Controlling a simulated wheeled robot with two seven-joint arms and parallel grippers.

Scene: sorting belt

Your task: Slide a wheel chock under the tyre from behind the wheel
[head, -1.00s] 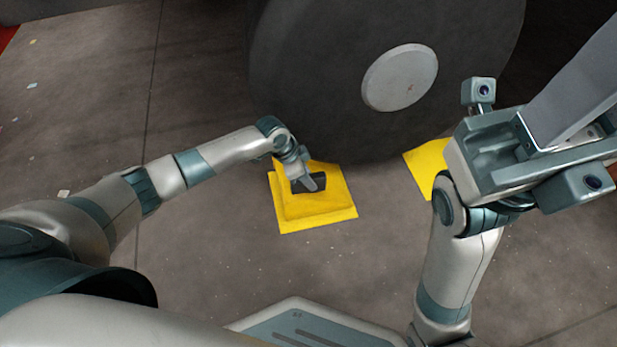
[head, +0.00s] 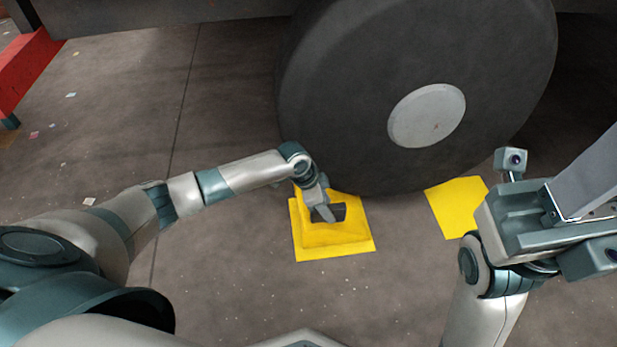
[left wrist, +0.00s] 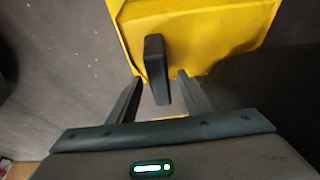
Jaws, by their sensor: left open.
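The big dark tyre (head: 335,90) with its pale hub (head: 427,115) stands on the floor at the top of the head view. A yellow chock (head: 338,246) with a dark handle lies flat on the floor at the tyre's lower left edge; whether they touch I cannot tell. My left gripper (head: 324,211) is over this chock. In the left wrist view the chock (left wrist: 200,25) is at the top, and its black handle (left wrist: 155,62) stands between my open fingers, with gaps visible. My right gripper (head: 530,215) is at the right; its fingers cannot be made out.
A second yellow piece (head: 458,208) lies on the floor at the tyre's lower right, partly behind my right arm. A red beam (head: 25,72) is at the far left. The concrete floor (head: 230,100) left of the tyre is clear apart from small scraps.

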